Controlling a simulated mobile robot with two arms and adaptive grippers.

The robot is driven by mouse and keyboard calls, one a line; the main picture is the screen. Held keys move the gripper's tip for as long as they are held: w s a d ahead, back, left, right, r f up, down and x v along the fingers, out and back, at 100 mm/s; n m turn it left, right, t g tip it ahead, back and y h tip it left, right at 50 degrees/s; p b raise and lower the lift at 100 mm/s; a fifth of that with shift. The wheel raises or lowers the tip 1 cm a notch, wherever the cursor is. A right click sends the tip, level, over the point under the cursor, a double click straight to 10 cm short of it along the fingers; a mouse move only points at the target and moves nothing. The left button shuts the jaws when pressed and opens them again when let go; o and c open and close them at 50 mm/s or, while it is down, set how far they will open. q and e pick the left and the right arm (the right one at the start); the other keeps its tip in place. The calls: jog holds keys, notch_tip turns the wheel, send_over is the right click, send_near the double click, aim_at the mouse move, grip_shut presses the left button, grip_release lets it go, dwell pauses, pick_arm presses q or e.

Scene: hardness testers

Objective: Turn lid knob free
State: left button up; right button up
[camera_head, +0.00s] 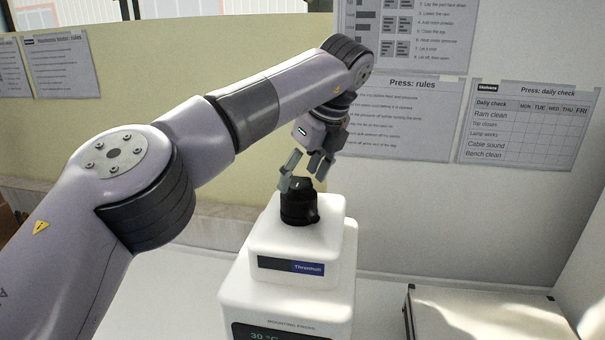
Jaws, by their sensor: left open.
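The black lid knob (299,206) stands on top of the white lid (303,236) of a mounting press (286,305). The lid carries a dark label reading "Thramholi". My left gripper (301,186) points down from the arm above the knob. Its fingers are spread, and the fingertips are at the height of the knob's top. One finger is on the left side of the knob's upper part. Whether the fingers touch the knob cannot be told. My right gripper is not in view.
The press stands on a white bench (170,290). A low, light-coloured box with dark edges (485,318) lies on the bench at right. Paper sheets such as a check table (525,125) hang on the wall behind. The bench between press and box is clear.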

pick_arm(q)
jog(key=v, duration=0.7)
jog(key=shift+r, duration=0.2)
